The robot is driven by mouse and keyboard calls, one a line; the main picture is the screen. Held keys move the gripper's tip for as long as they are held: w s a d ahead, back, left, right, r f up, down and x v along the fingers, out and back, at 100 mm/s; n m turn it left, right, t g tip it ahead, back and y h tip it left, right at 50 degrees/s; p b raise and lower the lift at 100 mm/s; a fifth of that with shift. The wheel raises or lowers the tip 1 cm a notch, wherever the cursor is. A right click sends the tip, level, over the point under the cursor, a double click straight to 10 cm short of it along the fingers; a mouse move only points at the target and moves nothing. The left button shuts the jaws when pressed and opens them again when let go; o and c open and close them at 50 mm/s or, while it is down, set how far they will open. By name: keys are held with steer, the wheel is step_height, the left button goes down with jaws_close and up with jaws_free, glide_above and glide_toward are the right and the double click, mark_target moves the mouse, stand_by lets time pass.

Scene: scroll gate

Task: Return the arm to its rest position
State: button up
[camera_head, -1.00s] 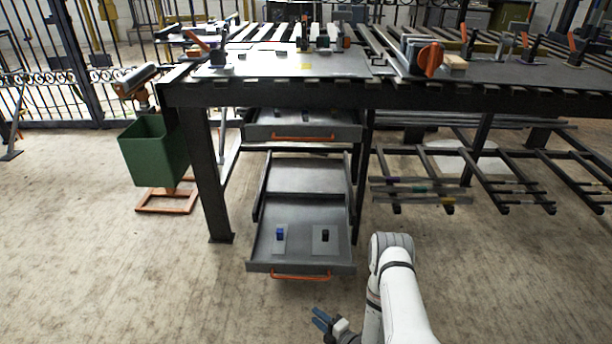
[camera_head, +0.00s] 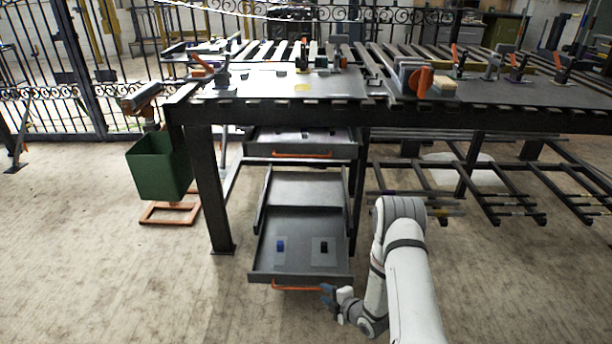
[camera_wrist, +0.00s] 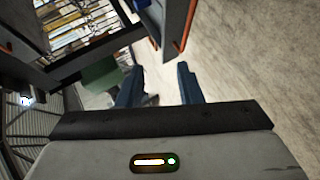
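My gripper (camera_head: 328,294) is low in the head view, just right of the orange handle of the open lower drawer. In the wrist view its two blue-grey fingers (camera_wrist: 160,88) stand apart with nothing between them. I cannot tell in the head view whether it touches the drawer. My white arm (camera_head: 402,265) is bent, with its elbow toward the table and its forearm reaching down and left.
The lower drawer (camera_head: 266,262) is pulled out and holds a blue and a black small part. A higher drawer (camera_head: 256,149) sits under the dark work table (camera_head: 290,116). A green bin (camera_head: 158,166) hangs at the left. The floor in front is clear.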

steer(key=w+d+r+m+g+h+p, duration=0.1)
steer(key=w+d+r+m+h+p, duration=0.15)
steer(key=r, duration=0.85)
steer(key=w+d+r+m+h+p, duration=0.2)
steer(key=d+r+m+p, duration=0.15)
steer(key=r, duration=0.85)
steer(key=s+d+r+m+g+h+p, duration=0.1)
steer(key=s+d+r+m+h+p, duration=0.15)
steer(key=r, duration=0.65)
steer(key=s+d+r+m+g+h+p, duration=0.1)
steer(key=s+r+m+p, duration=0.15)
steer(key=r, duration=0.55)
steer(key=s+a+r+m+g+p, duration=0.1)
steer(key=s+r+m+g+p, duration=0.3)
steer(key=s+r+m+p, duration=0.7)
steer(key=s+r, duration=1.5)
steer(key=s, duration=0.3)
steer(key=shift+a+m+g, duration=0.15)
steer(key=shift+m+g, duration=0.25)
